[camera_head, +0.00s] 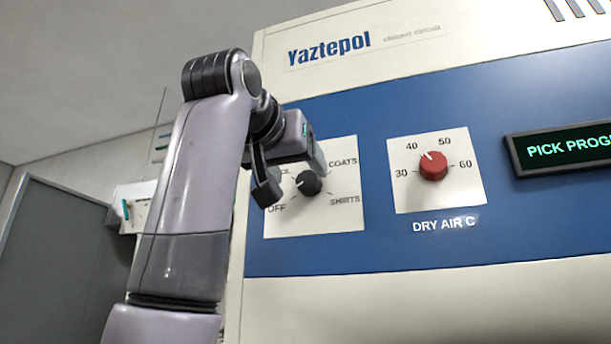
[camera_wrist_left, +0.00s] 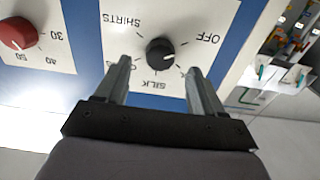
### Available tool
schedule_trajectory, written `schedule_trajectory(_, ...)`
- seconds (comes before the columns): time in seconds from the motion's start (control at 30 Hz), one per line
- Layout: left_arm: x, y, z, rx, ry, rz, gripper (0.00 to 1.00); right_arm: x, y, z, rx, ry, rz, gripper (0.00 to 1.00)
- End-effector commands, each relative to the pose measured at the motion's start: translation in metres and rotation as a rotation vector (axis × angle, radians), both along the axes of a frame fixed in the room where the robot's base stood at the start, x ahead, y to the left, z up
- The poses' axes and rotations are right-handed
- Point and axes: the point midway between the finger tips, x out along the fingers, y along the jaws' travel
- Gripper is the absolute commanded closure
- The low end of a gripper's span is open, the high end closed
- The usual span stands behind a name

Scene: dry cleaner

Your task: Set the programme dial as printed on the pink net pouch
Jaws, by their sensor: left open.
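The black programme dial (camera_head: 311,183) sits on a white plate (camera_head: 340,217) on the blue machine panel. OFF, SHIRTS and COATS read around it in the head view; another label is partly hidden by my gripper. In the left wrist view the dial (camera_wrist_left: 160,52) appears upside down, with SILK on the near side and its white mark seemingly on the OFF side. My left gripper (camera_head: 292,174) is open in front of the dial. Its fingers flank the dial in the wrist view; I cannot tell whether they touch it. The pink net pouch and my right gripper are not in view.
A red DRY AIR C dial (camera_head: 433,166) marked 30 to 60 is right of the programme dial. A dark display (camera_head: 562,149) with green text starting PICK PROG is farther right. A grey door (camera_head: 55,265) and wall-mounted items (camera_head: 134,205) are at left.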

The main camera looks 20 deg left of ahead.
Motion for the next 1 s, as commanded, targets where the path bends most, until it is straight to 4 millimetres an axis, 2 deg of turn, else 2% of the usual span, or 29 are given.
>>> schedule_trajectory(0.1,0.020,0.000,0.002,0.000,0.005,0.001,0.32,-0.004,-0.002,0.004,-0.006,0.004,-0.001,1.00)
schedule_trajectory(0.3,0.040,-0.001,0.000,0.000,0.003,0.001,0.32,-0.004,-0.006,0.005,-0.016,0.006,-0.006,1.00)
schedule_trajectory(0.6,0.043,-0.001,-0.001,0.000,0.001,0.000,0.32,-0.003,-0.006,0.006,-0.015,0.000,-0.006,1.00)
schedule_trajectory(0.63,0.043,-0.001,-0.001,0.000,0.001,0.000,0.38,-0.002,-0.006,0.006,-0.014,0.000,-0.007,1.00)
schedule_trajectory(0.7,0.043,-0.001,-0.001,0.000,0.001,0.000,0.61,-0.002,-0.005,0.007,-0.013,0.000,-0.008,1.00)
schedule_trajectory(0.8,0.042,-0.001,-0.001,0.000,0.001,0.000,0.88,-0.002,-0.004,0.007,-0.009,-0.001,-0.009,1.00)
schedule_trajectory(1.0,0.042,-0.001,0.000,0.008,0.001,0.000,0.87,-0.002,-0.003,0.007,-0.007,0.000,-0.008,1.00)
